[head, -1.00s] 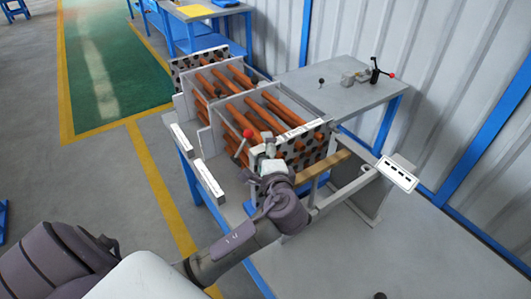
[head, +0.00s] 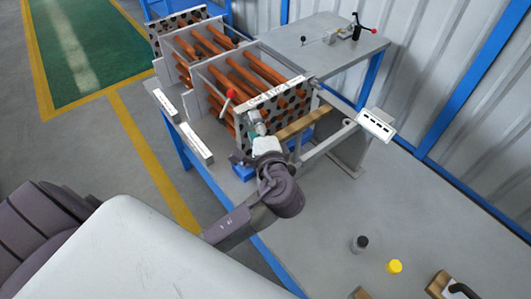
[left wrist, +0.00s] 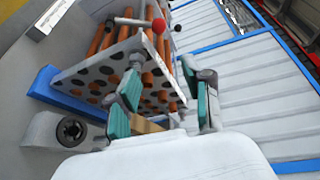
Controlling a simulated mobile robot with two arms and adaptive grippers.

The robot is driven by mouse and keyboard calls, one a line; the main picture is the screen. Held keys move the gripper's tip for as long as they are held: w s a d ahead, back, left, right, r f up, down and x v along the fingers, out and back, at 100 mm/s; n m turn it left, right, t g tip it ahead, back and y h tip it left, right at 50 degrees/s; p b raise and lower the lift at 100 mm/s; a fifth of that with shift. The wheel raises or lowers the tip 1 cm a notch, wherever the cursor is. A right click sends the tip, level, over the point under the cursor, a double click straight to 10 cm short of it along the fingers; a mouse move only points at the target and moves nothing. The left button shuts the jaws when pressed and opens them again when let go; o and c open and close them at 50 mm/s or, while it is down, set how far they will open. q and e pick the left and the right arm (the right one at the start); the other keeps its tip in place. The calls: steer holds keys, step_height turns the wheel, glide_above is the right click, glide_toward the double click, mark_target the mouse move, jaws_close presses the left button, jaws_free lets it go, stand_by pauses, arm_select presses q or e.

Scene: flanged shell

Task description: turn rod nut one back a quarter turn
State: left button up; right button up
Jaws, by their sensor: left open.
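The flanged shell's perforated end plate (head: 280,108) stands upright on the bench, with copper-coloured rods (head: 235,65) running back from it. The plate (left wrist: 105,72) and rods also show in the left wrist view. My left gripper (head: 256,124) is at the near left part of the plate. In the left wrist view its two teal-padded fingers (left wrist: 162,75) are spread apart, with the plate and rods beyond and nothing held between them. I cannot pick out rod nut one; it is too small or hidden by the gripper. My right gripper is out of view.
A lever with a red ball (head: 231,93) rises close beside the left gripper. A wooden bar (head: 300,124) and a white slotted plate (head: 376,124) lie to the right.

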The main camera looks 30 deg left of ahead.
arm_select(q)
steer(key=f+p+v, duration=0.1)
steer(key=p+v, duration=0.1)
steer(key=v, duration=0.7)
stand_by(0.6)
steer(key=shift+s+d+r, duration=0.15)
stand_by(0.4)
